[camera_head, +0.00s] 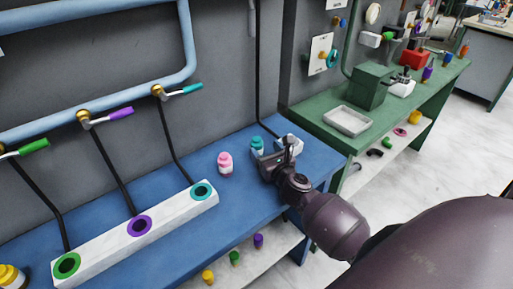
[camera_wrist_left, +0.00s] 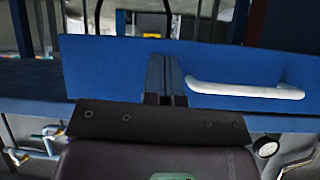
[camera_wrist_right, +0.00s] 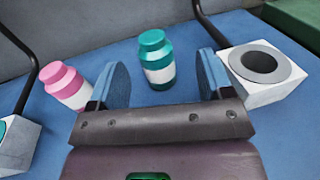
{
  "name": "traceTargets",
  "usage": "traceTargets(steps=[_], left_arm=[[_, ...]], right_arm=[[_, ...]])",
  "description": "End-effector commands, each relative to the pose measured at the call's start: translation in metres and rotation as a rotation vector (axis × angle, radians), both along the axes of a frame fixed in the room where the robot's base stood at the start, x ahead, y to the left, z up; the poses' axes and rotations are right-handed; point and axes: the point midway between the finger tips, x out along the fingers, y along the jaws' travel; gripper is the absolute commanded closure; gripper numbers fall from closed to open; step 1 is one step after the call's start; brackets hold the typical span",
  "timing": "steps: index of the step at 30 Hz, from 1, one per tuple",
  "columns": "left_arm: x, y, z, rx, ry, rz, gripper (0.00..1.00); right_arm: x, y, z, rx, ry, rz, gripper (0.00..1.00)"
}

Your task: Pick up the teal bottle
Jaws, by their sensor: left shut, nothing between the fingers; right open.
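The teal bottle (camera_wrist_right: 157,60), with a white label band, stands upright on the blue table in the right wrist view. It stands between and just beyond the fingertips of my right gripper (camera_wrist_right: 160,76), which is open with nothing held. In the head view the teal bottle (camera_head: 257,147) shows just behind my right gripper (camera_head: 274,163), partly hidden by it. My left gripper (camera_wrist_left: 165,75) is shut and empty; its wrist view shows a blue panel with a white handle, away from the bottle. The left gripper is out of the head view.
A pink bottle (camera_wrist_right: 65,86) stands left of the teal one. A white block with a grey round socket (camera_wrist_right: 260,65) sits close to the right finger. A long white block (camera_head: 100,262) with coloured ring sockets lies along the blue table (camera_head: 230,205). A green bench (camera_head: 310,115) stands beyond.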

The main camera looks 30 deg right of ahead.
Motion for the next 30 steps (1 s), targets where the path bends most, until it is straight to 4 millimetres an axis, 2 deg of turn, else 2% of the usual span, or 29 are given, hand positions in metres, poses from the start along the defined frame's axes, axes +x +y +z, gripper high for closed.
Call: traceTargets(steps=[13, 23, 30], left_arm=[[0.004, -0.001, -0.006, 0.001, -0.006, -0.005, 1.0], [0.004, -0.001, -0.006, 0.001, -0.005, -0.005, 1.0], [0.001, 0.0, -0.008, 0.001, 0.002, -0.003, 1.0]], right_arm=[[0.048, 0.0, -0.004, 0.0, 0.0, 0.0, 0.27], [0.052, -0.001, -0.004, 0.0, 0.0, 0.0, 0.27], [0.052, -0.001, -0.003, 0.0, 0.0, 0.0, 0.62]])
